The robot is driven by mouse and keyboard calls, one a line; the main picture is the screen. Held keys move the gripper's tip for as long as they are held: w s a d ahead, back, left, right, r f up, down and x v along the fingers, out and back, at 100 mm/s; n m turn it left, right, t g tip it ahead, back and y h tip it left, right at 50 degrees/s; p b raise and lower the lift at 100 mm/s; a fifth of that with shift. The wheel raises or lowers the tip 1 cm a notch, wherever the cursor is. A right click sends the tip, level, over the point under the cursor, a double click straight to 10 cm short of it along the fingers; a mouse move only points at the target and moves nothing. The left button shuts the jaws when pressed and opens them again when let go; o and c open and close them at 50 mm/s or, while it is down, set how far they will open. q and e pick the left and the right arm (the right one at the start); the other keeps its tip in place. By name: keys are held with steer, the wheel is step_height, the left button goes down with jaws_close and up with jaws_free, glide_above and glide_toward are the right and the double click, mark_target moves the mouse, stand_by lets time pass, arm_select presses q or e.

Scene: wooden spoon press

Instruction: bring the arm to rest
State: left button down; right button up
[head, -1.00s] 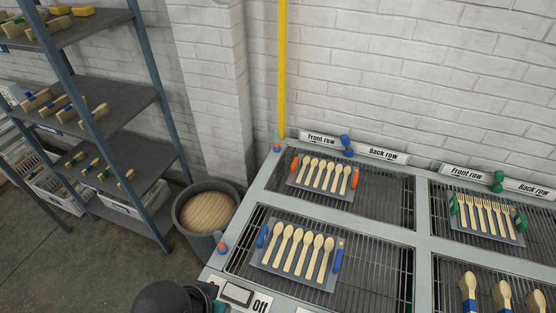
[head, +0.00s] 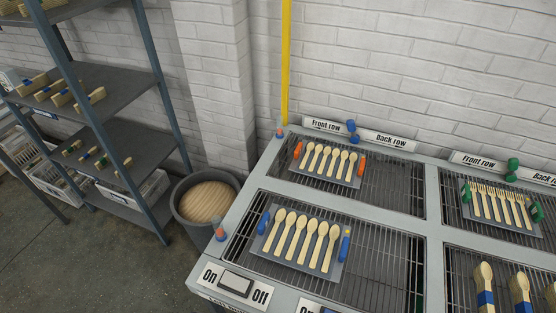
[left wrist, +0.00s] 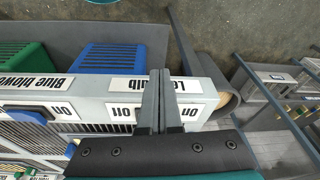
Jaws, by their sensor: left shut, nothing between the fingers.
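My left gripper (left wrist: 156,100) shows in the left wrist view. Its two fingers are together with nothing between them. They reach over the edge of the press table, in front of its labels, and partly hide an On/Off panel. In the head view neither gripper shows. The press table (head: 232,211) there has an On/Off switch (head: 236,284) at its front left corner. A tray of wooden spoons with blue handles (head: 299,240) lies on the front left grille, and a tray with orange handles (head: 328,163) lies behind it.
A grey bin (head: 180,219) with a round wooden top inside stands left of the table. A shelf rack (head: 110,147) with wooden tools is further left. A yellow post (head: 285,70) rises by the white wall.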

arm_select(q)
steer(key=s+a+f+b, duration=0.1)
steer(key=s+f+b, duration=0.3)
steer(key=f, duration=0.7)
steer(key=s+a+f+g+b, duration=0.1)
steer(key=s+f+b, duration=0.4)
steer(key=s+f, duration=0.3)
steer(key=s+a+f+b, duration=0.1)
steer(key=s+f+b, duration=0.3)
steer(key=f, duration=1.2)
steer(key=shift+s+f+g, duration=0.2)
steer(key=shift+s+g, duration=0.2)
steer(key=shift+s, duration=0.5)
